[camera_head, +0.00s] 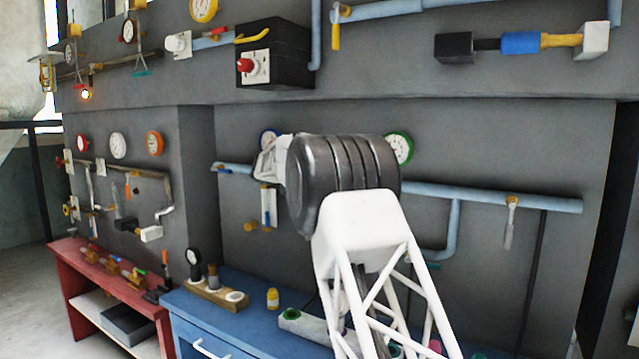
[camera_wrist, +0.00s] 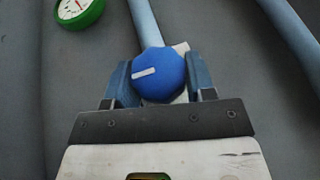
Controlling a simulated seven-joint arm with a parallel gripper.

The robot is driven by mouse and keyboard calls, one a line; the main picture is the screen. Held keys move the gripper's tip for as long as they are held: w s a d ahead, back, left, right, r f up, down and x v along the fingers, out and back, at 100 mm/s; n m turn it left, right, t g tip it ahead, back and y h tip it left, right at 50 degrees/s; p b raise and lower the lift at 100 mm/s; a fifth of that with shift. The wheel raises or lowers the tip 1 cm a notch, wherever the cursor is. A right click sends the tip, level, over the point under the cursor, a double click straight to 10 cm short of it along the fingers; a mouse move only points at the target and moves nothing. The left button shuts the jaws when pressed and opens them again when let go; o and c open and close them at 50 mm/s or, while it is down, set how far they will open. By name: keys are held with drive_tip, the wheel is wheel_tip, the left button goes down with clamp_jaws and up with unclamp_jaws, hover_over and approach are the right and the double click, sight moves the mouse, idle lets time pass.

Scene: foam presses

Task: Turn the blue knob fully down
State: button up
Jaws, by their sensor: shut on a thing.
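The blue knob (camera_wrist: 157,75) is in the middle of the wrist view, on a light mount at the end of a light-blue pipe. A white line on its face lies nearly level, from near its middle to its left side, with the left end slightly lower. My gripper (camera_wrist: 158,82) has one blue-grey finger on each side of the knob and is shut on it. In the head view my arm covers the knob, and the gripper's fingers cannot be made out.
A green-rimmed gauge (camera_wrist: 78,10) is up and left of the knob; it also shows in the head view (camera_head: 401,147). A light-blue pipe (camera_head: 490,197) runs along the wall at right. A blue bench (camera_head: 245,325) with small items stands below.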

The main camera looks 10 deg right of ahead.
idle(0.3)
drive_tip(key=o, duration=0.9)
drive_tip(key=shift+o, duration=0.2)
drive_tip(key=shift+r, duration=0.15)
